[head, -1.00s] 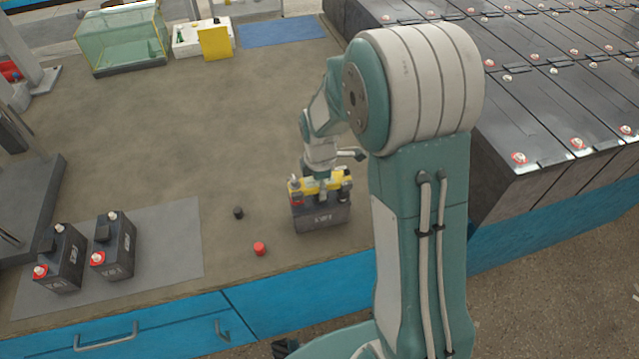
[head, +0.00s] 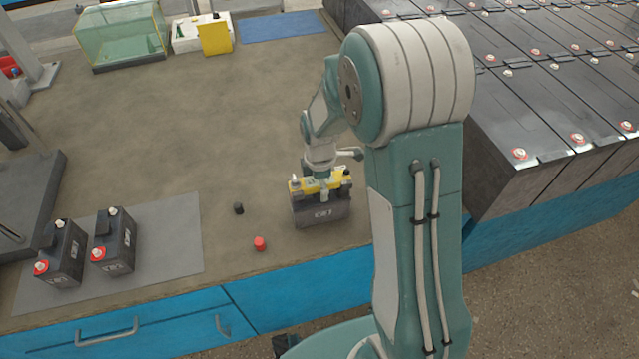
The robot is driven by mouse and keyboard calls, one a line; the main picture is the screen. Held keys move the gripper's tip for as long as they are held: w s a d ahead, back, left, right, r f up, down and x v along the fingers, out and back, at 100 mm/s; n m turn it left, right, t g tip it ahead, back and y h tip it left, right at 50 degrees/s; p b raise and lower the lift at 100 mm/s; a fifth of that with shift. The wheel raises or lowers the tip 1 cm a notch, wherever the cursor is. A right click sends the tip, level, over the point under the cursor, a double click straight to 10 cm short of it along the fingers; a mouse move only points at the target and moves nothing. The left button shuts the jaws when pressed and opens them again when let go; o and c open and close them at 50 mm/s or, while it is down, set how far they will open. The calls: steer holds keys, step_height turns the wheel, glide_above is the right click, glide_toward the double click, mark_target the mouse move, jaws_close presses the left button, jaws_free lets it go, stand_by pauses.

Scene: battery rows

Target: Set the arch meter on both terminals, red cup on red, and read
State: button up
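The yellow arch meter (head: 335,181) lies across the top of a dark battery (head: 320,213) near the bench's front edge. My gripper (head: 323,189) comes down from above at the meter's middle. It appears shut on the meter, with a pale finger in front of the yellow bar. A pale post (head: 294,179) shows at the left end and a dark part (head: 346,174) at the right end. The red cup cannot be made out now. Whether the cups touch the terminals, and any reading, are too small to tell.
A red cap (head: 259,243) and a black cap (head: 238,208) lie left of the battery. Two more batteries (head: 113,243) stand on a grey mat (head: 170,228). A glass tank (head: 120,35) and yellow panel (head: 214,38) are at the back. Battery rows (head: 530,110) fill the right.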

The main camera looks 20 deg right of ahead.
step_height(320, 180, up, 12)
steer(key=shift+f, duration=0.15)
stand_by(0.5)
stand_by(0.4)
steer(key=s+r+m+t, duration=0.2)
steer(key=s+r+m, duration=0.4)
steer(key=s+m, duration=0.3)
steer(key=s+r+m+t, duration=0.3)
steer(key=s+r+m, duration=0.3)
steer(key=s, duration=0.6)
steer(key=m, duration=0.2)
steer(key=shift+r+m+t, duration=0.25)
steer(key=shift+m+t, duration=0.05)
steer(key=shift+m, duration=0.1)
